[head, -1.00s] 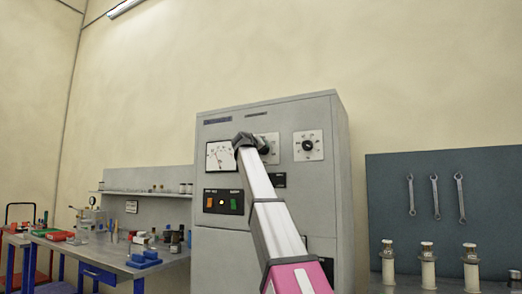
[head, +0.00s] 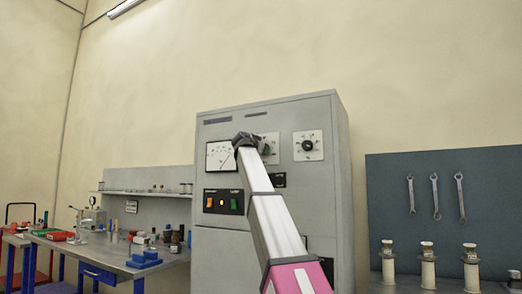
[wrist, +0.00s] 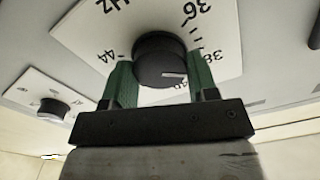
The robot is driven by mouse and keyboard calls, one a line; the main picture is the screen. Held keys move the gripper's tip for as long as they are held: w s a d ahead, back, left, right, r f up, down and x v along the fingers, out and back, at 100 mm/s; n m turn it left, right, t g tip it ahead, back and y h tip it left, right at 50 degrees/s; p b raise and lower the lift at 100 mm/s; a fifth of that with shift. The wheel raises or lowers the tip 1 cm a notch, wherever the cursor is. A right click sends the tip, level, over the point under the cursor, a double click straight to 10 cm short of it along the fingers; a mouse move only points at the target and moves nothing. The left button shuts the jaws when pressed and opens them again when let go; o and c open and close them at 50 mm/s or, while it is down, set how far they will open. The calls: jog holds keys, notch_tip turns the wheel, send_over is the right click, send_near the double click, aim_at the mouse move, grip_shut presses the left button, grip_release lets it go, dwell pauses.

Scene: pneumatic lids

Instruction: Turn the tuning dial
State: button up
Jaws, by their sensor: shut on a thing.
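The tuning dial is a round black knob (wrist: 160,60) on a white scale plate (wrist: 218,25) marked Hz, with 36, 38 and 44 readable. A white line on the knob's face points right, toward the 38 side. My gripper (wrist: 160,75) has its two green fingers on opposite sides of the knob, closed on it. In the head view my gripper (head: 247,140) is at the front of the grey cabinet (head: 220,245) and covers much of the dial. A meter (head: 220,156) with a needle is to the left of my gripper.
A second dial (head: 308,146) is to the right on the cabinet, also in the wrist view (wrist: 52,108). A lit button panel (head: 223,202) is below the meter. A workbench (head: 105,262) stands left; a tool board (head: 440,230) with wrenches hangs right.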

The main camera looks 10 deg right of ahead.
jog(key=shift+m, duration=0.6)
jog(key=o, duration=0.9)
jog(key=v, duration=1.1)
